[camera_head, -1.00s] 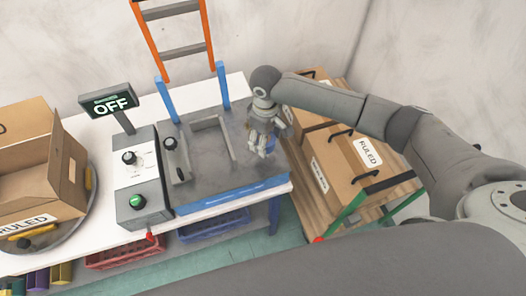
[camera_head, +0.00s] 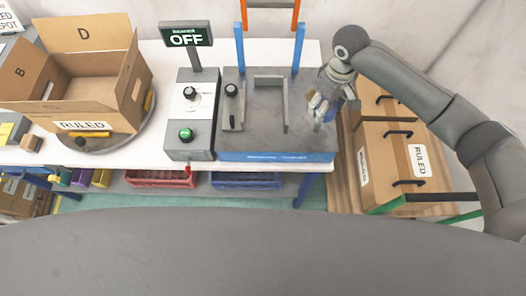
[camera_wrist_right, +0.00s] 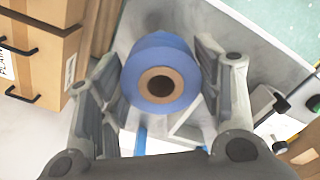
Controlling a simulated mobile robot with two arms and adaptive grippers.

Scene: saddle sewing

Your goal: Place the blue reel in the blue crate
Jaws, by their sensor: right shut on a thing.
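The blue reel (camera_wrist_right: 155,52), with a brown cardboard core, sits between the fingers of my right gripper (camera_wrist_right: 157,75) in the right wrist view. The gripper is shut on it. In the head view my right gripper (camera_head: 320,104) is above the right end of the grey worktop, and only a bit of the reel (camera_head: 329,116) shows beside the fingers. The blue crate (camera_head: 246,180) is on the shelf under the bench, below the worktop's front edge. Its inside is mostly hidden. My left gripper is not in view.
A red crate (camera_head: 160,179) stands on the same shelf, left of the blue one. An OFF sign (camera_head: 186,38) and a control box (camera_head: 193,115) stand on the bench. An open carton (camera_head: 85,75) is at left. Closed cartons (camera_head: 400,150) stand right of the bench.

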